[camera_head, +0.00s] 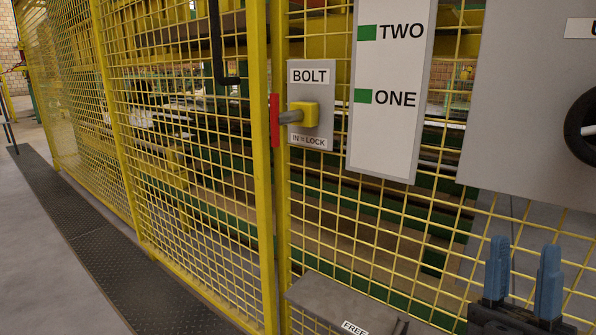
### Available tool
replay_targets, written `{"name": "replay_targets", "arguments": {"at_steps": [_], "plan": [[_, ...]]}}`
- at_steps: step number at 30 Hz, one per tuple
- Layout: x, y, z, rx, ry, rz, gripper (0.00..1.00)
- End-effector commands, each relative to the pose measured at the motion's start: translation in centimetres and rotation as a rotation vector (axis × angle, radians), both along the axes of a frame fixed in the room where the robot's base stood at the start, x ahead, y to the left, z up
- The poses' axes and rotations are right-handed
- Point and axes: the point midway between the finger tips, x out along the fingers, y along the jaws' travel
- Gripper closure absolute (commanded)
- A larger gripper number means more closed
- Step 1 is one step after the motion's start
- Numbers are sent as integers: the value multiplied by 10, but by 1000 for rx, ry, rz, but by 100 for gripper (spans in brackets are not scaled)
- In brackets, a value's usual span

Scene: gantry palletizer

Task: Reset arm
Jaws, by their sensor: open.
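My gripper (523,278) shows at the lower right, its two blue fingers pointing up and standing apart. It is open, with nothing between the fingers. It is in front of the yellow mesh fence, below a large grey panel, and appears to touch nothing. The rest of my arm is out of view.
A yellow mesh fence (190,130) spans the view. On it are a BOLT plate (318,78) with a yellow bolt (305,114), a TWO/ONE board (390,135) and a grey panel (530,110). A grey box (340,305) marked FREE sits below.

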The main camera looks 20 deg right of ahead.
Motion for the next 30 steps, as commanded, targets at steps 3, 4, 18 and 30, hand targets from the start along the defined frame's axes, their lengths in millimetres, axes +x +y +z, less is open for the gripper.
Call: {"name": "replay_targets", "arguments": {"at_steps": [3,4,18,30], "plan": [[-17,11,-30,24,163,155,57],[-22,14,-37,37,203,195,57],[-123,62,-142,505,815,656,57],[-212,98,-182,1052,1100,767,57]]}}
